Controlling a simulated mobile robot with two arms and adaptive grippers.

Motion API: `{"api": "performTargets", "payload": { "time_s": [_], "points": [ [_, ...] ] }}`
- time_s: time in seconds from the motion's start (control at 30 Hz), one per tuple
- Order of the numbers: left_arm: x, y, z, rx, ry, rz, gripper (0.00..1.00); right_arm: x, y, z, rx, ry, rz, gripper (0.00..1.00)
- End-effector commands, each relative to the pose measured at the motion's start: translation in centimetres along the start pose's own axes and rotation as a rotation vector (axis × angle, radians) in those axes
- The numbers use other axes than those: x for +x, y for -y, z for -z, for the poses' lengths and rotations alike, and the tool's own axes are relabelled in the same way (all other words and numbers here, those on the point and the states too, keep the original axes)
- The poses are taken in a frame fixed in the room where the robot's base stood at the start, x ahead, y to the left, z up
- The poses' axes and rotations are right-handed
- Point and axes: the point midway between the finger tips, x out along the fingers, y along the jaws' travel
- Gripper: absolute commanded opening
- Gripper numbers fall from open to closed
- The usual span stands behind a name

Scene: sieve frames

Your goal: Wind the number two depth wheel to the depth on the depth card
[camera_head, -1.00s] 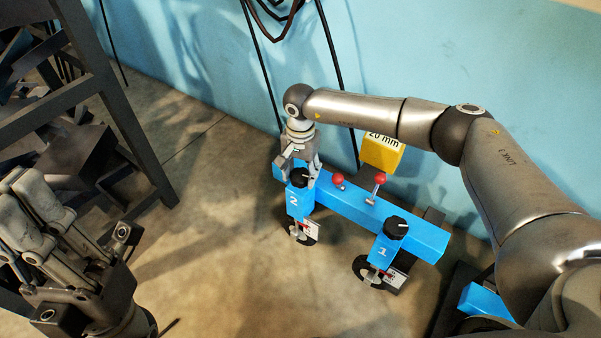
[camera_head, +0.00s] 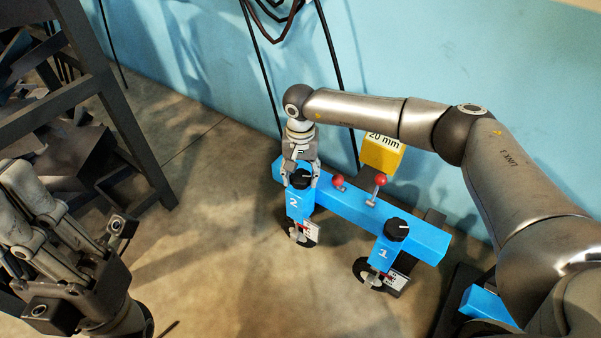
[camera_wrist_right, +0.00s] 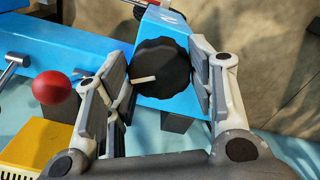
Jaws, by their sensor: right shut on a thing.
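The blue frame (camera_head: 340,205) has a blue arm marked 2 (camera_head: 296,208) with a black ribbed knob (camera_head: 301,180) on top. My right gripper (camera_head: 301,181) is shut on this knob, fingers on both sides. In the right wrist view, the knob (camera_wrist_right: 160,70) sits between the pads of my right gripper (camera_wrist_right: 161,85), its white pointer aimed lower left. Below arm 2 are a small wheel (camera_head: 303,236) and a scale plate, too small to read. A yellow depth card (camera_head: 382,155) reads 20 mm, partly covered by my arm. My left gripper (camera_head: 75,240) is empty, away from the frame.
Arm 1 (camera_head: 383,255) carries a similar black knob (camera_head: 396,229) and a wheel (camera_head: 370,274). Two red-ball levers (camera_head: 379,180) stand on the beam near my right gripper. A dark metal rack (camera_head: 120,110) stands at the left; the floor between is clear.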

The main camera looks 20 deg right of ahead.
Motion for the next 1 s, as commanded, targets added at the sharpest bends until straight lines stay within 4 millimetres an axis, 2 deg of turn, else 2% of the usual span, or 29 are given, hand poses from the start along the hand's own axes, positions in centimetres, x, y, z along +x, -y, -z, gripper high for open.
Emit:
{"api": "performTargets", "payload": {
  "time_s": [0.07,0.1,0.27,0.57,0.67,0.77,1.0],
  "points": [
    [-0.1,0.0,-0.1,0.0,0.003,0.0,0.0,-0.1,0.0,0.1,0.001,-0.002,0.002,0.27],
    [-0.1,0.0,-0.1,0.0,0.004,0.001,0.0,-0.1,0.0,0.1,0.001,-0.002,0.002,0.53],
    [-0.2,0.0,-0.1,0.0,0.006,0.001,0.0,-0.1,0.0,0.1,0.002,-0.002,0.001,0.72],
    [-0.3,0.0,-0.2,0.0,0.012,0.001,0.0,-0.1,0.0,0.0,0.002,-0.001,0.001,0.72],
    [-0.3,0.0,-0.1,0.0,0.011,0.001,0.0,-0.7,0.0,0.1,0.002,-0.002,0.002,0.72],
    [-0.2,0.0,-0.1,0.0,0.009,0.0,0.0,-2.0,0.0,0.1,0.003,-0.003,0.002,0.72],
    [-0.2,0.0,-0.1,0.0,0.007,0.0,0.0,-7.2,0.0,0.1,0.002,-0.004,0.003,0.72]
  ]
}}
